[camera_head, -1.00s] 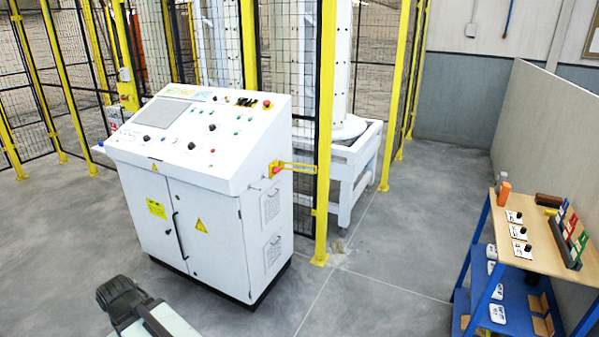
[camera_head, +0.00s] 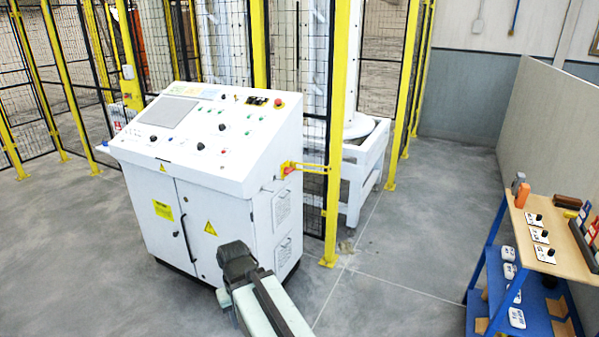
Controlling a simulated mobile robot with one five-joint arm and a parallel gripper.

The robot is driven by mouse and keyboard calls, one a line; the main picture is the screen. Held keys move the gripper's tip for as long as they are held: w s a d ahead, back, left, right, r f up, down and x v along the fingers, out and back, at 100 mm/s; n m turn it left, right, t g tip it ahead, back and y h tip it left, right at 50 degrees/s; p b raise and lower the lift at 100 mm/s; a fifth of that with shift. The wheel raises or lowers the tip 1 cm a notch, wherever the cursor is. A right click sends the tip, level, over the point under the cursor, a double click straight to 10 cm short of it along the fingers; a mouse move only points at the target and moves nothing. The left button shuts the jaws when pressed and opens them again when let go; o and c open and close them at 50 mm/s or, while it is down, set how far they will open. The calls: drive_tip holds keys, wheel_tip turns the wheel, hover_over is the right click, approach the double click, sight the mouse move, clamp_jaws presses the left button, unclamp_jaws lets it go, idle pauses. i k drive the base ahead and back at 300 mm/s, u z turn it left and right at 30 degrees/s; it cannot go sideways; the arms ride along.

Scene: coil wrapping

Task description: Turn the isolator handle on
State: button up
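The isolator handle (camera_head: 288,169) is a small red part on a yellow mount, high on the right side face of the white control cabinet (camera_head: 205,205). A thin yellow bar runs from it to the right, in front of the fence. Whether the handle is turned on or off is too small to tell. My gripper (camera_head: 236,262) is the dark end of my arm, in front of the cabinet's lower right corner. It is below and left of the handle, apart from it. Its fingers cannot be made out, and nothing held shows.
A yellow-posted mesh fence (camera_head: 340,120) stands close behind the cabinet. A blue-framed cart (camera_head: 490,250) with a wooden top and small parts stands at the right, beside a grey partition (camera_head: 540,140). The floor (camera_head: 400,255) between cabinet and cart is clear.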

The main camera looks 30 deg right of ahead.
sight(286, 170)
drive_tip(key=z, duration=0.05)
drive_tip(key=i, duration=0.95)
drive_tip(key=u, duration=0.1)
